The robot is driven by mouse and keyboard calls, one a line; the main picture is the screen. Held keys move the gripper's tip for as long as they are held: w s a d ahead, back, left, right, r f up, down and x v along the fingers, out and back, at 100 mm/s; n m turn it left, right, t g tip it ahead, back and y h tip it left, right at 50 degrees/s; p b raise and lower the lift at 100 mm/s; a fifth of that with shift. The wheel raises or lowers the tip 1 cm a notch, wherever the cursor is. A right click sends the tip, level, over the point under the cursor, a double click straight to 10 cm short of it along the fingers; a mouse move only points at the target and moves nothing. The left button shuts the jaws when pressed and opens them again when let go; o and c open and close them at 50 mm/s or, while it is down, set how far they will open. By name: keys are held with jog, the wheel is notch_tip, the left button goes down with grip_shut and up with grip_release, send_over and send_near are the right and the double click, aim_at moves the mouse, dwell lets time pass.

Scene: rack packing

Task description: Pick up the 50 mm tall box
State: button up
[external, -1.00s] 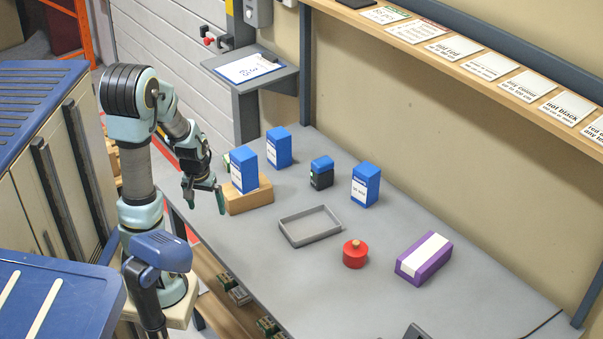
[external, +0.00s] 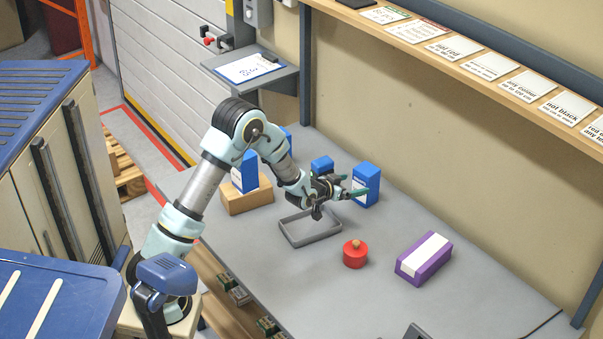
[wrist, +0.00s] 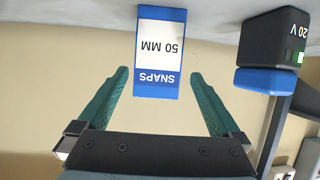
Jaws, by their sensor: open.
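The box marked "SNAPS 50 MM" (wrist: 158,50) is blue and white and appears upside down in the wrist view. In the external view this blue box (external: 369,178) stands upright on the grey table, right of the blue-topped block. My gripper (wrist: 159,76) is open and empty, with green fingers. In the wrist view its fingertips lie to either side of the box's outline, with gaps on both sides. In the external view my gripper (external: 353,190) is at the box's left side, and a finger overlaps its label. I cannot tell whether they touch.
A black "20 V" block with a blue end (wrist: 272,50) stands close beside the box; it also shows in the external view (external: 322,164). Another blue box (external: 243,174) stands on a brown block (external: 247,200). A grey tray (external: 310,235), red weight (external: 355,256) and purple box (external: 424,258) lie nearer.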

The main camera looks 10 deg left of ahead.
jog(key=shift+p+x, duration=1.2)
jog(key=shift+x, duration=2.4)
jog(key=shift+d+r, duration=0.1)
jog(key=shift+d, duration=0.05)
jog(key=shift+r, duration=0.1)
jog(key=c, duration=1.5)
